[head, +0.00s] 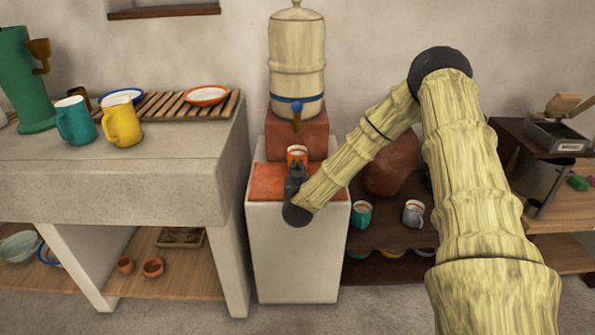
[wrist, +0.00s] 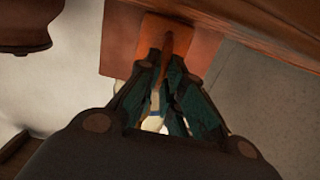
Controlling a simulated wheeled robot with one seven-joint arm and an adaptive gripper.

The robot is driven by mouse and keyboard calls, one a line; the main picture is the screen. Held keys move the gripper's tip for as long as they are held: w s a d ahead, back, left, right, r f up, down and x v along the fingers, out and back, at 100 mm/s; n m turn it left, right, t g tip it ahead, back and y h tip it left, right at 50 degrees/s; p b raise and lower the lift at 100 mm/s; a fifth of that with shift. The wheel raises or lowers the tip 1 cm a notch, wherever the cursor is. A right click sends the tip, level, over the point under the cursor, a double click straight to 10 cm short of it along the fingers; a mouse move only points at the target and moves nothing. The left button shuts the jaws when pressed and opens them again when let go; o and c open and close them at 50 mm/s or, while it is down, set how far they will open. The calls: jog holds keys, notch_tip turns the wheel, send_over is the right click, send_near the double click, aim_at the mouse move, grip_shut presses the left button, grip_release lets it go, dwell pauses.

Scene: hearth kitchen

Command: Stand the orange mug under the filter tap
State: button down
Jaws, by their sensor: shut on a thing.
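The orange mug (head: 297,151) shows just beyond my gripper (head: 296,170) in the head view, with its pale rim upward. It looks upright. My gripper is shut on it from the near side and hides its lower part, so I cannot tell if its base touches the orange tile. The cream filter (head: 297,55) stands on a terracotta block, and its tap (head: 297,122) shows above the mug in the picture. In the wrist view my dark green fingers (wrist: 168,58) close around a narrow orange-brown part, likely the mug's handle.
An orange tile (head: 267,182) tops the white plinth (head: 290,250). The terracotta block (head: 315,135) rises behind. At left, a counter (head: 160,180) holds a teal mug (head: 75,120), a yellow mug (head: 121,122) and a slatted rack (head: 170,103). A low shelf at right holds mugs (head: 413,212).

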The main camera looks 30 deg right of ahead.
jog(key=shift+f, duration=0.1)
jog(key=c, duration=1.5)
grip_release()
jog(key=shift+c, duration=0.2)
